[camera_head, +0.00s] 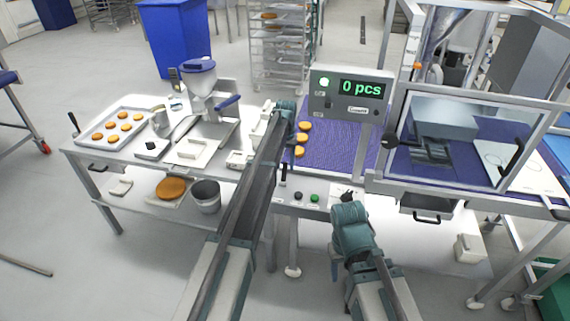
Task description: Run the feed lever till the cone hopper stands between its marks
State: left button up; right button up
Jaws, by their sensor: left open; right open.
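The cone hopper (200,82) is a pale funnel with a blue lid, upright on a stand on the left steel table. A blue lever (228,101) sticks out at its right side; I take it for the feed lever. The marks are too small to make out. My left gripper (268,110) is at the end of the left arm, right of the hopper and apart from the lever, empty as far as I can see. My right gripper (346,195) is low at the front edge of the belt machine; its fingers are small and partly hidden by its wrist.
A purple belt (345,150) carries three rounds. The display (362,89) reads "0 pcs" beside a green light. A clear guard (465,135) stands right. A bucket (206,196) is on the lower shelf.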

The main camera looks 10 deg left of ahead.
pick_arm(q)
notch_tip(320, 180, up, 11)
jog(key=p, duration=1)
jog(key=shift+w, duration=0.3)
pick_arm(e)
notch_tip(320, 180, up, 11)
pick_arm(q)
jog(key=shift+f, duration=0.1)
